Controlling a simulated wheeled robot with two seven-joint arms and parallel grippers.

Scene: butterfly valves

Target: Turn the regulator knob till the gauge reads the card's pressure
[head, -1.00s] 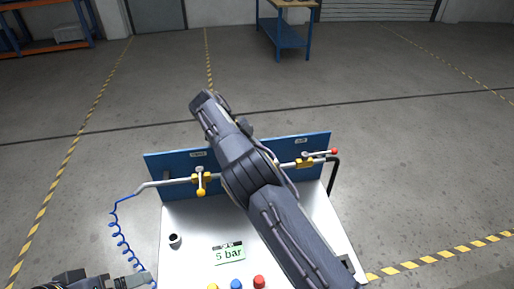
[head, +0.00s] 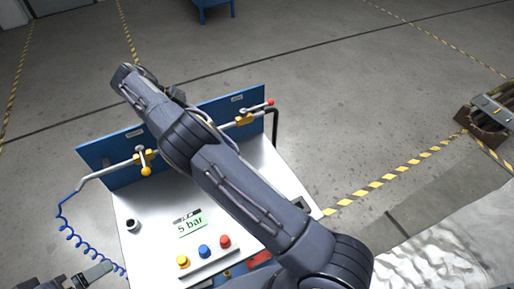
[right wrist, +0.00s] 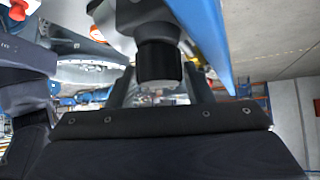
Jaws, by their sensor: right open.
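The card reading "5 bar" (head: 191,225) lies on the white bench top (head: 150,240). My right arm crosses over the bench and blue panel, hiding the pipe's middle; in the head view I see neither the gauge nor the regulator knob. In the right wrist view a black cylinder, apparently the regulator knob (right wrist: 159,60), hangs under a grey body. My right gripper (right wrist: 163,92) is open, with its fingers on either side of the knob; contact cannot be told. My left gripper (head: 98,271) is at the lower left, beside the bench; its opening is unclear.
Yellow valves sit on the pipe at left (head: 144,158) and right (head: 243,119) of the blue panel (head: 104,165). Yellow, blue and red buttons (head: 204,251) line the bench front. A blue coiled hose (head: 75,238) hangs at left.

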